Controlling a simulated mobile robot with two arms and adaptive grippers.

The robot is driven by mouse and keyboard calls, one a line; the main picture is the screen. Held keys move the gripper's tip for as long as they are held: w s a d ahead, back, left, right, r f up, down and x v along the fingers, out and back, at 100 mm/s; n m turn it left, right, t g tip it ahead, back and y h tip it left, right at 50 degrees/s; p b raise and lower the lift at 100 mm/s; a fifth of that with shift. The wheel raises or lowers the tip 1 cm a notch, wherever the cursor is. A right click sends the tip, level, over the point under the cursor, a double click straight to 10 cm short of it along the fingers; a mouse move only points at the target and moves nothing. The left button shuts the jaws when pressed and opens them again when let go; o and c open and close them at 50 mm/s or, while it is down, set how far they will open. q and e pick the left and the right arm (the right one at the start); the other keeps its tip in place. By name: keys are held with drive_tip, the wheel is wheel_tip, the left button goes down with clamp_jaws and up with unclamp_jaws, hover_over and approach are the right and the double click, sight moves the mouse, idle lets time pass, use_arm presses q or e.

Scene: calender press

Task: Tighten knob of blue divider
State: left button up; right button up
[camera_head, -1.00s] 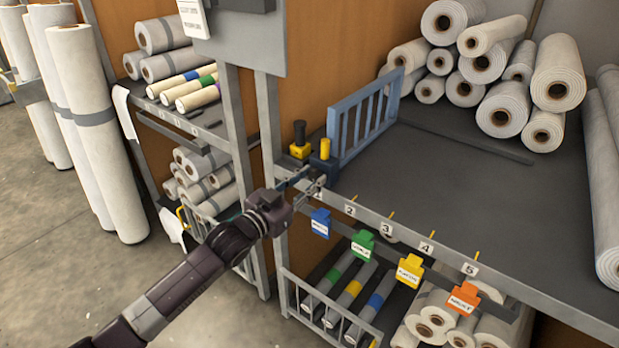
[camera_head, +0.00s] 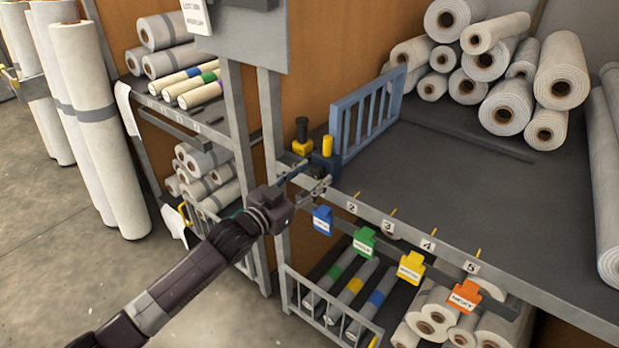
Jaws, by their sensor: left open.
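The blue divider (camera_head: 367,112) stands upright like a small fence on the dark table, near its left end. At its front foot is a blue block with an upright yellow knob (camera_head: 327,146). Just left of it a black knob (camera_head: 301,130) stands on a yellow base. My left gripper (camera_head: 318,182) is open at the table's front rail, just below and in front of the blue block. It covers the rail's leftmost label. I cannot tell whether its fingers touch the block or the knob. My right gripper is not in view.
Blue (camera_head: 322,220), green (camera_head: 364,241), yellow (camera_head: 411,268) and orange (camera_head: 464,296) tags hang along the front rail. White rolls (camera_head: 503,107) are piled at the table's back right. The middle of the table is clear. A grey post (camera_head: 270,130) stands left of the divider.

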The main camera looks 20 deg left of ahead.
use_arm(q)
drive_tip(key=v, duration=1.2)
idle(0.3)
